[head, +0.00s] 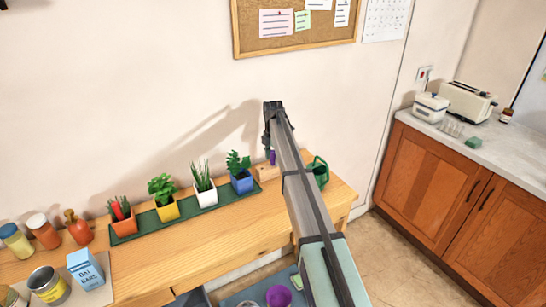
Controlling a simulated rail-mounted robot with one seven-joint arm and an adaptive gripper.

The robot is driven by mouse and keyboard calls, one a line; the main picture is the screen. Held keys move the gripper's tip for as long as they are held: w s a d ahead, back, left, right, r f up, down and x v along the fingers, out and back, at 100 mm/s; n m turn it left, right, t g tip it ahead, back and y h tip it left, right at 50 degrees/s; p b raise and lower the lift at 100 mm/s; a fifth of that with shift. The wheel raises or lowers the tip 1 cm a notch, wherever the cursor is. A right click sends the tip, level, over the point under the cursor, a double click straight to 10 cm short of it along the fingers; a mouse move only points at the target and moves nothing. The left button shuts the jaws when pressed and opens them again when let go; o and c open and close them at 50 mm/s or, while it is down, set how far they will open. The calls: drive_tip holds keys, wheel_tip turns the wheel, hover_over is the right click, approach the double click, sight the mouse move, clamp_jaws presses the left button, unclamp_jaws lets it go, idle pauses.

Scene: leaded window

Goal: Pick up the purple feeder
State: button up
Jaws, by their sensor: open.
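My arm reaches over the bench from the lower right and hides part of this area.
A green tray (140,236) with several potted plants stands left of the block, its blue pot (242,183) closest. A green watering can (319,172) stands to the right, partly behind my arm. A purple round container (278,296) is below the bench. The bench front is clear.

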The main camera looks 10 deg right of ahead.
drive_tip(key=shift+f, duration=0.5)
drive_tip(key=c, duration=1)
drive_tip(key=shift+o, duration=0.2)
wheel_tip(320, 180, up, 26)
drive_tip(key=b, duration=0.1)
idle(0.8)
drive_tip(key=shift+d, duration=0.15)
